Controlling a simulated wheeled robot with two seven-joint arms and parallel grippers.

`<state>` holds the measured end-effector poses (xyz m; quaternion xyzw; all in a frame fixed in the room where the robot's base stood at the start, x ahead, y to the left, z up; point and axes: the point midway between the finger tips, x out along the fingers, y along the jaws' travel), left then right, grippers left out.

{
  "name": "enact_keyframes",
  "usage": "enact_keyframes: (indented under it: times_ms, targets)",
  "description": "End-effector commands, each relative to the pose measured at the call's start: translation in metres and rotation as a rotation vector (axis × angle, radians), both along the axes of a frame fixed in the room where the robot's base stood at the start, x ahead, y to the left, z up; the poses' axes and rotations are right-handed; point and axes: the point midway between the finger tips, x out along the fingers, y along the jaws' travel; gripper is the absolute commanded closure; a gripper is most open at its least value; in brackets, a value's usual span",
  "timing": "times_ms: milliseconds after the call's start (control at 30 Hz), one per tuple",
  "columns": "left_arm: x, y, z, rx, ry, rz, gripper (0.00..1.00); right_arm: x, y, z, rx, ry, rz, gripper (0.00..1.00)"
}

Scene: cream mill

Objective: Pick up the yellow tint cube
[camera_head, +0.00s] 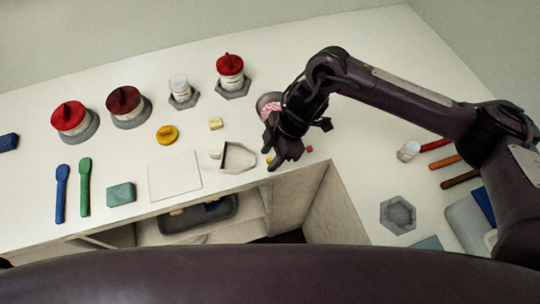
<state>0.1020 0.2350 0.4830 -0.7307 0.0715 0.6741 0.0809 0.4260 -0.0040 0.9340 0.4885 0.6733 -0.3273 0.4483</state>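A small yellow cube (269,160), which looks like the yellow tint cube, lies on the white table near its front edge. It is partly hidden beside the fingers of my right gripper (284,160). That gripper points down over the table, with its fingers apart. I cannot tell whether a finger touches the cube. A small pink-red cube (309,149) lies just right of the gripper. My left gripper is not in view.
A grey angular tray (238,157) lies left of the gripper, and a pink-white round item (268,104) is partly hidden behind it. A pale yellow block (215,124) and yellow lid (167,134) lie further left. The table (330,100) drops off in front, above a shelf.

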Motion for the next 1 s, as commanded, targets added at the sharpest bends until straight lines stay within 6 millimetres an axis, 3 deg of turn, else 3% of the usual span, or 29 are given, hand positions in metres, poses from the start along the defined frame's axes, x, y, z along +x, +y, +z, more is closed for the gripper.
enact_keyframes:
  times_ms: [100,233,533,1000]
  targets:
    - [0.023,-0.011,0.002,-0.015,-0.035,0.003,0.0,0.0,0.001,-0.002,0.0,-0.001,0.001,0.62]
    - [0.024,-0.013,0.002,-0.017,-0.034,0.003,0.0,0.0,0.001,-0.002,0.0,-0.001,0.001,0.63]
    - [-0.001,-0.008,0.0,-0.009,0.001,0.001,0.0,0.0,0.001,-0.001,0.001,-0.001,0.001,1.0]
    - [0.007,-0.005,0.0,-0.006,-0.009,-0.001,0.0,0.0,0.001,-0.001,0.001,-0.001,0.001,1.0]
